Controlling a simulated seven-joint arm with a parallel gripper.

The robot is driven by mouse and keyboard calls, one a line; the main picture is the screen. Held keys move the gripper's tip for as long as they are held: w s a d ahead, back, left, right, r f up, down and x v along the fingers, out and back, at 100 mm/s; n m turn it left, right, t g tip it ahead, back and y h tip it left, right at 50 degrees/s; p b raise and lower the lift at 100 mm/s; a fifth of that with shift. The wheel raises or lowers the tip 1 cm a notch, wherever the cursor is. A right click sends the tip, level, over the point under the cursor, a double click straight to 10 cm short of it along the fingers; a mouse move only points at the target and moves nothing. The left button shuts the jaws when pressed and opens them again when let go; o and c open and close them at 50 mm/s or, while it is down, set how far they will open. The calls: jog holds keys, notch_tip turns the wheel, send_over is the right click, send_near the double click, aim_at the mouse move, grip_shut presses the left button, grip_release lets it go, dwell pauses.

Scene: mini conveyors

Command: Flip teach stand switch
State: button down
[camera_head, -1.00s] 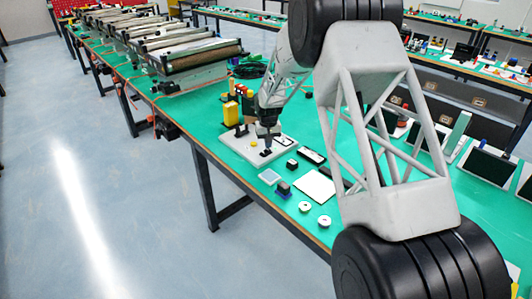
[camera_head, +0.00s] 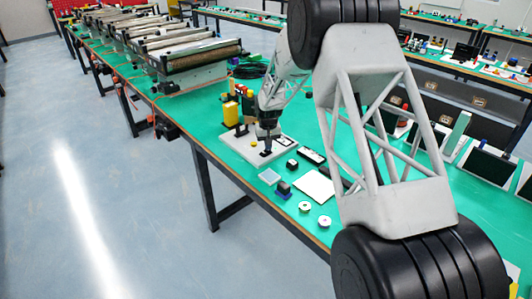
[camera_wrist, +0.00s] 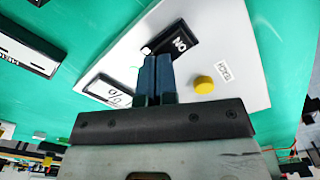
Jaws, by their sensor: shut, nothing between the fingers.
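The teach stand is a white plate (camera_head: 232,144), also in the wrist view (camera_wrist: 243,92), with a "TEACH" label and a round yellow button (camera_wrist: 204,84). A black switch block (camera_wrist: 184,42) marked "ON" sits on it, with a small white piece (camera_wrist: 146,50) at its left end. My gripper (camera_wrist: 157,58) is shut and empty, its blue-grey fingertips overlapping the lower left end of the switch. I cannot tell whether they touch it. The fingers hide part of the switch. In the head view my gripper (camera_head: 267,152) is low over the stand's right part.
A black block with a "%" label (camera_wrist: 107,91) lies left of the fingers. A yellow block (camera_head: 230,113) stands behind the stand. Small black parts, a white sheet (camera_head: 314,186) and round white discs (camera_head: 305,207) lie to the right. The table's front edge is close.

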jog(key=shift+f, duration=0.35)
dwell(0.4)
jog(key=shift+r, duration=0.1)
jog(key=shift+r, duration=3.4)
